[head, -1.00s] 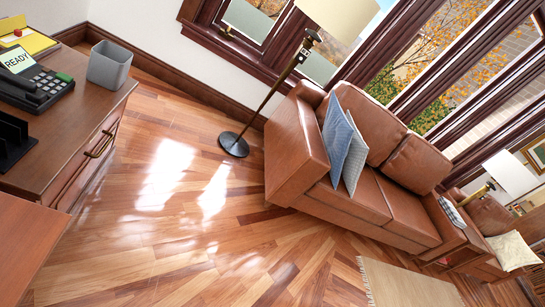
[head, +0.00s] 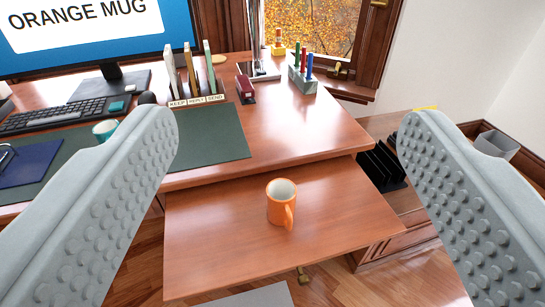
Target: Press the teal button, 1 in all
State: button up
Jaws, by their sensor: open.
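A small teal key or button (head: 117,106) shows at the right end of the black keyboard (head: 60,115) on the desk, at the left of the view. It is small, so I cannot tell its exact shape. A teal cup-like object (head: 105,130) is just in front of it, partly hidden by my left finger. My gripper (head: 288,118) is open and empty, its two grey studded fingers wide apart in the foreground. It is apart from the keyboard, which lies beyond and left of the left finger.
An orange mug (head: 282,203) stands on the lower pull-out shelf (head: 215,240). A monitor (head: 95,35) reads "ORANGE MUG". A letter sorter (head: 195,98), red stapler (head: 246,88) and marker holder (head: 302,80) stand on the desk (head: 310,130). A grey bin (head: 496,145) is far right.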

aim_at(114, 107)
jog(key=u, duration=1.25)
